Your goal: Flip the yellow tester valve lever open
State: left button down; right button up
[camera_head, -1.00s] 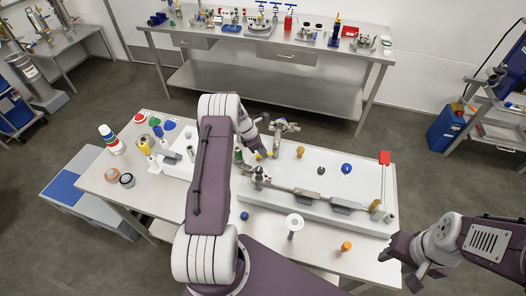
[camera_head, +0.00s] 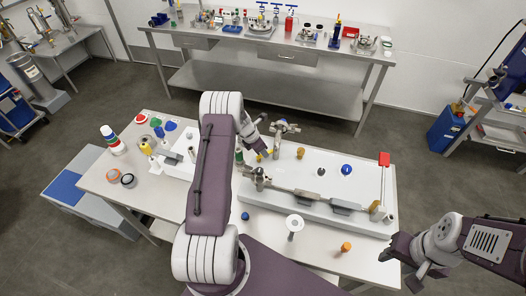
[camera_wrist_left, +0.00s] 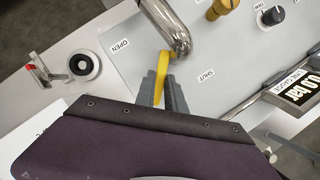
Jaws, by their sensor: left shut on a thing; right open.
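The yellow tester valve lever (camera_wrist_left: 159,82) is a narrow yellow strip at a bent metal pipe (camera_wrist_left: 168,25) in the left wrist view. The lever lies between the OPEN label (camera_wrist_left: 120,45) and the SHUT label (camera_wrist_left: 206,75). My left gripper (camera_wrist_left: 162,84) is shut on the lever, one grey finger on each side. In the head view my left gripper (camera_head: 264,148) is at the back of the white panel, and my arm hides part of the area. My right gripper (camera_head: 410,262) is open and empty, off the table's front right corner.
The white panel (camera_head: 318,168) bears a brass knob (camera_head: 300,153), a blue knob (camera_head: 346,169) and a red-topped post (camera_head: 384,159). A black round fitting (camera_wrist_left: 83,66) and a dark dial (camera_wrist_left: 271,16) are near the lever. A steel bench (camera_head: 270,87) stands behind.

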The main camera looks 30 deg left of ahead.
pick_arm(q)
jog(key=n, duration=0.1)
jog(key=n+p, duration=0.1)
jog(key=y, duration=0.1)
jog(key=shift+w+a+r+n, duration=0.25)
jog(key=shift+r+n, duration=0.1)
jog(key=shift+n, duration=0.05)
jog(key=shift+a+r+n+t+y+p, duration=0.15)
jog(key=shift+n+t+y+p, duration=0.2)
jog(key=shift+n+p, duration=0.6)
jog(key=n+p, duration=0.1)
jog(key=n+y+p, duration=0.1)
jog(key=p, duration=0.1)
jog(key=shift+w+a+n, duration=0.1)
jog(key=shift+a+n, duration=0.15)
jog(key=shift+n, duration=0.1)
jog(key=shift+a+f+n+y+p, duration=0.2)
jog(key=shift+n+y+p, duration=0.4)
jog(key=shift+p, duration=0.5)
jog(key=c, duration=1.4)
grip_release()
jog(key=shift+f, duration=0.2)
